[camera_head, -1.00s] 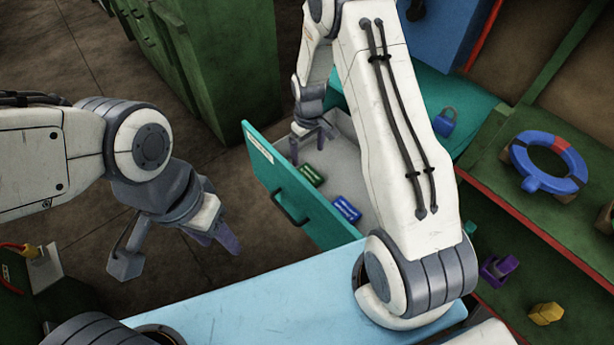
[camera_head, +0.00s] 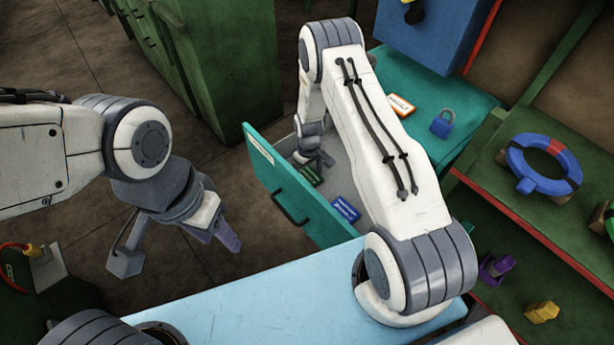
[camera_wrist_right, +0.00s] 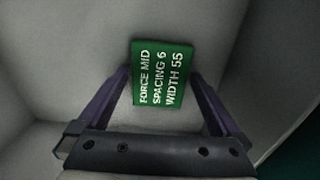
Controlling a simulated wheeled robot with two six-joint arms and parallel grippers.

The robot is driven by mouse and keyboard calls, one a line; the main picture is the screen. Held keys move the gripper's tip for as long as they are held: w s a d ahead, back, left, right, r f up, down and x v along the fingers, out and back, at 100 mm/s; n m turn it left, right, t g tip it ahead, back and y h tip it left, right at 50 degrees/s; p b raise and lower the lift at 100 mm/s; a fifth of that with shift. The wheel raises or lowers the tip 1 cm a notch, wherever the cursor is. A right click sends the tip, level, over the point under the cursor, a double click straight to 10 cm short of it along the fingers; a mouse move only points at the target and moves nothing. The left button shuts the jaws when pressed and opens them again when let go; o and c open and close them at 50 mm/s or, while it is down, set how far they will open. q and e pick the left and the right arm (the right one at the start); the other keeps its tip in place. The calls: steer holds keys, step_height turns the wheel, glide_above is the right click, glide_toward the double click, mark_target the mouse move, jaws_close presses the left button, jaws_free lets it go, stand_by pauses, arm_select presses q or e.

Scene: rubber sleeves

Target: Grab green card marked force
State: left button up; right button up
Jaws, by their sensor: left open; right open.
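The green card (camera_wrist_right: 162,75) lies on the grey drawer floor in the right wrist view. Its white print reads FORCE MID, SPACING 6, WIDTH 55. In the head view the green card (camera_head: 311,176) lies inside the open teal drawer (camera_head: 300,205). My right gripper (camera_head: 318,163) is inside the drawer, over the card's far end. In the wrist view the open fingers of my right gripper (camera_wrist_right: 160,85) stand on either side of the card's lower part, apart from it. My left gripper (camera_head: 182,258) is open and empty, outside the drawer to the left.
A blue card (camera_head: 346,209) lies in the drawer near its front panel. A green shelf with a blue ring (camera_head: 518,157) stands at right. A light blue surface (camera_head: 250,300) is in front.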

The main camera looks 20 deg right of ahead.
steer(key=c, duration=1.1)
steer(key=shift+r, duration=0.1)
